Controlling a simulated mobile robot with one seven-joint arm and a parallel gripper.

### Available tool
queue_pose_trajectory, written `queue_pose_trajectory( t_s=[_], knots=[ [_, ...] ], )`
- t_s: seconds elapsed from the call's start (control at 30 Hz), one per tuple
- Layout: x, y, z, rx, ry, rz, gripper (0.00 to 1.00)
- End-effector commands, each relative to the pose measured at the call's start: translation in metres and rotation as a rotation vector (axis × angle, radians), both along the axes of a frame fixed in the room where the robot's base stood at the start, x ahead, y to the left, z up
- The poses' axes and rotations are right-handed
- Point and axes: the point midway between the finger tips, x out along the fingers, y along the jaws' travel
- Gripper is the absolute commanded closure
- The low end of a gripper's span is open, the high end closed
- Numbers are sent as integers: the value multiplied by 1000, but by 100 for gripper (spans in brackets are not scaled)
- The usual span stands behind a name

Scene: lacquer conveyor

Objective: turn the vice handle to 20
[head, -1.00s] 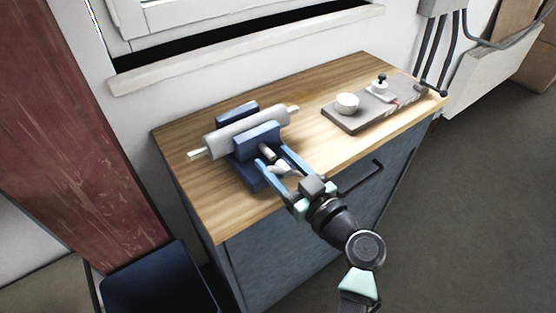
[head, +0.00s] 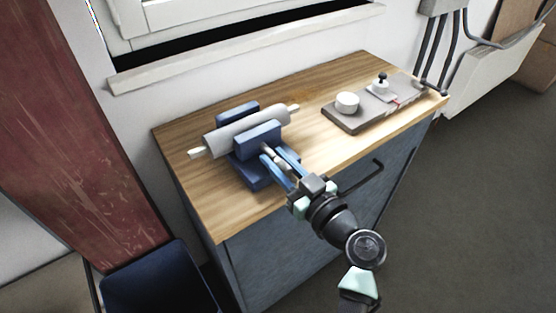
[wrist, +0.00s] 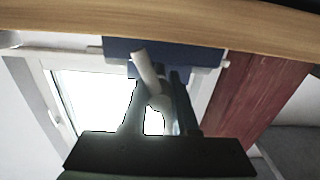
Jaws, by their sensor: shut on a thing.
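The blue vice (head: 258,137) stands on the left part of the wooden worktop, with a grey roller clamped between its jaws. Its pale handle (head: 271,157) is on the front side of the vice, partly covered by my fingers. My gripper (head: 273,153) reaches in from the lower right and is shut on the handle. In the wrist view the handle (wrist: 147,70) is a tilted pale bar between my two fingers, against the blue vice body (wrist: 115,46). No scale or number for the handle can be read in either view.
A grey tray (head: 352,124) with a white cup (head: 347,102) and a small white knobbed item (head: 382,86) lies to the right on the worktop (head: 300,95). A dark blue seat (head: 160,278) stands at lower left. The worktop between vice and tray is clear.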

Motion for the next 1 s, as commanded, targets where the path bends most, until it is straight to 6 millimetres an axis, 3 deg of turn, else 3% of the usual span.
queue_pose_trajectory(
  t_s=[1.0],
  knots=[
    [0,-1,-2,503,368,-4,100]
  ],
)
